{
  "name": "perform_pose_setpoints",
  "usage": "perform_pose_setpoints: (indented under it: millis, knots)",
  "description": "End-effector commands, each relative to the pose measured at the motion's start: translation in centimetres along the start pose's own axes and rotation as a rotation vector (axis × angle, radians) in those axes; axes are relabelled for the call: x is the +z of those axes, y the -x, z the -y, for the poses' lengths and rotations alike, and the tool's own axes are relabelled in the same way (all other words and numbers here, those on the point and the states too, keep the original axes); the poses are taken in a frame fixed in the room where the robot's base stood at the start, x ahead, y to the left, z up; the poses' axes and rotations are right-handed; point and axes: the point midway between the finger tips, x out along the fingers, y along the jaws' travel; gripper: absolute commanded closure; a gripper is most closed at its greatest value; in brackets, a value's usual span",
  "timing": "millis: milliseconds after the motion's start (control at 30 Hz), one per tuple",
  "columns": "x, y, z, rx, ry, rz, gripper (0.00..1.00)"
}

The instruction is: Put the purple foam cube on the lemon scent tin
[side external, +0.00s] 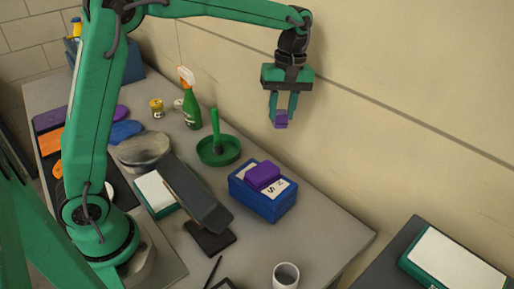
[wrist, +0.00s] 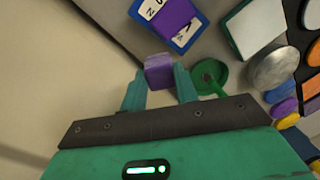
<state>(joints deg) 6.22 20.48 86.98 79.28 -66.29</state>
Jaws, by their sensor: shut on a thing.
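My gripper (side external: 284,108) is shut on the purple foam cube (side external: 281,120), high above the bench near the wall. In the wrist view the cube (wrist: 158,71) sits between the fingertips of my gripper (wrist: 160,88). A small yellow tin (side external: 157,108), which looks like the lemon scent tin, stands on the bench left of the green spray bottle, well left of my gripper in the side view. Its top looks bare. Its label is too small to read. I cannot make the tin out in the wrist view.
The green spray bottle (side external: 190,108) stands close to the tin, with a small pale item (side external: 178,104) between them. A round green dish (side external: 232,153) holds an upright green handle. A blue box (side external: 262,203) carries a purple block (side external: 263,175). A white cup (side external: 286,275) stands at the front.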

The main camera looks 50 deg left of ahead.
Motion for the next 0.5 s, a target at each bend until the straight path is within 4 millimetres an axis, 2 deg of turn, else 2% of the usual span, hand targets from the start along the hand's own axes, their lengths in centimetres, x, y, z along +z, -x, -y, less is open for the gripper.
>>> perform_pose_setpoints:
  millis: [200, 500]
  knots:
    - [2.3, 0.1, -0.5, -0.003, -0.094, -0.005, 0.95]
    - [-0.2, 0.0, 1.0, 0.004, -0.154, -0.001, 0.95]
